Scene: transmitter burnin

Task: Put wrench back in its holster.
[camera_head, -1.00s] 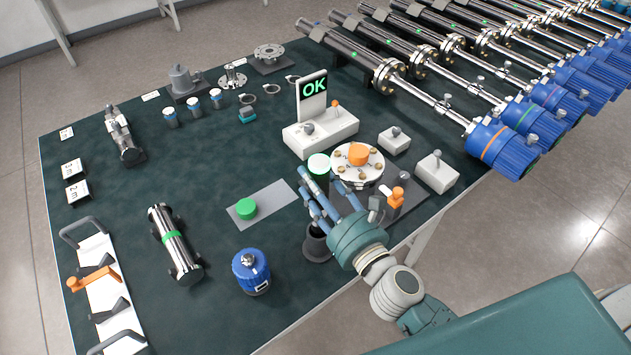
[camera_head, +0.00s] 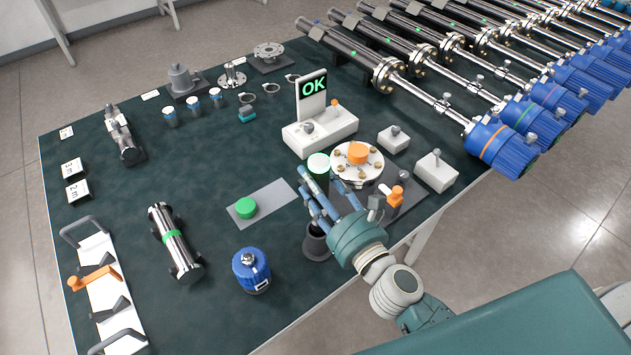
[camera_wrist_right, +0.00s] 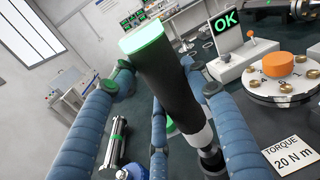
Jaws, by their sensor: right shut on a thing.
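The wrench is a thick black cylinder with a glowing green-white cap. In the head view its cap end (camera_head: 318,166) shows beyond the fingers. In the right wrist view its black body (camera_wrist_right: 168,75) stands between the blue fingers, with a pale band lower down. My right gripper (camera_head: 322,196) is shut on the wrench. A dark grey round cup, which looks like the holster (camera_head: 318,246), stands on the table just below the fingers. I cannot tell whether the wrench's lower end is inside it. My left gripper is not in view.
A white flange with an orange centre (camera_head: 358,160) is beside the fingers, near an orange-handled lever (camera_head: 396,197). The white OK display unit (camera_head: 320,132) stands behind. A blue canister (camera_head: 251,270) and a green button on a grey plate (camera_head: 245,208) are to the left.

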